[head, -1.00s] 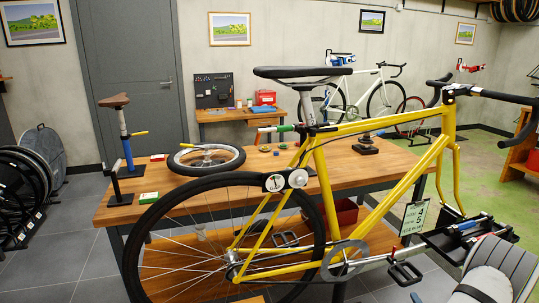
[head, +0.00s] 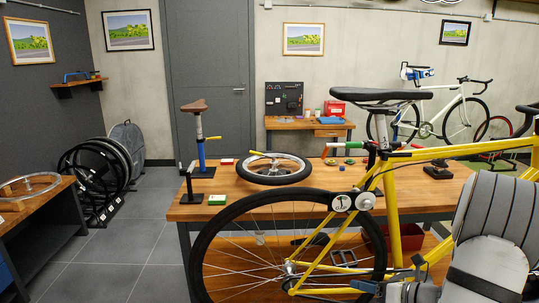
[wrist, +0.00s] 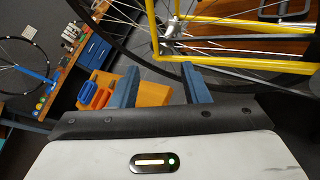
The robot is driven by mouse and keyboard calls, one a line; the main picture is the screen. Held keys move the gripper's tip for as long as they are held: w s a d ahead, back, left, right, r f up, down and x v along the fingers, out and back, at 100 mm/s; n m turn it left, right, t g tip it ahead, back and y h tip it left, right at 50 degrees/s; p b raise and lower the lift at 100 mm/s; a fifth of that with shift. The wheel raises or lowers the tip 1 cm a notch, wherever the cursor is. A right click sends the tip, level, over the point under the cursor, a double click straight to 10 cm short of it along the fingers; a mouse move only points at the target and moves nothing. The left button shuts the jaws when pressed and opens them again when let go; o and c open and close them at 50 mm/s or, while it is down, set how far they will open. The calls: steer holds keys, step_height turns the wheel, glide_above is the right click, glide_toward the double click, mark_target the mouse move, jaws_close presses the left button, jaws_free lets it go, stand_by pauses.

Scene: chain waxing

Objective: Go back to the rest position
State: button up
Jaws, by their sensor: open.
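My gripper (wrist: 160,76) shows in the wrist view as two blue-grey fingers, apart, with nothing between them. In the head view my grey arm (head: 492,225) fills the lower right, and the gripper end is low beside the bicycle's rear wheel. The yellow bicycle (head: 440,153) stands in front of the wooden bench, its rear wheel (head: 203,245) large in the lower middle. In the wrist view the bicycle's yellow tubes (wrist: 245,24) and a dark tyre lie just beyond the fingers. I cannot tell the exact gap to them.
A bench (head: 235,212) holds a loose wheel (head: 274,168) and a seatpost stand (head: 201,145). Another bench (head: 45,216) stands at left, wheels in a rack (head: 95,195) behind it. Grey floor (head: 130,250) between the benches is clear.

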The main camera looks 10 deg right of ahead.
steer(key=s+a+r+n+g+p, duration=0.1)
steer(key=s+a+r+n+g, duration=0.25)
steer(key=a+n, duration=0.5)
steer(key=s+a+r+n+g+p, duration=0.1)
steer(key=s+a+r+n+g, duration=0.3)
steer(key=a+n, duration=0.4)
steer(key=s+a+r+n+g+h+p, duration=0.1)
steer(key=s+a+r+n+h+p, duration=0.2)
steer(key=n, duration=1.6)
steer(key=s+a+r+h, duration=0.2)
steer(key=s+r+h, duration=0.3)
steer(key=shift+r, duration=0.15)
steer(key=shift+s, duration=0.2)
steer(key=shift+c, duration=0.5)
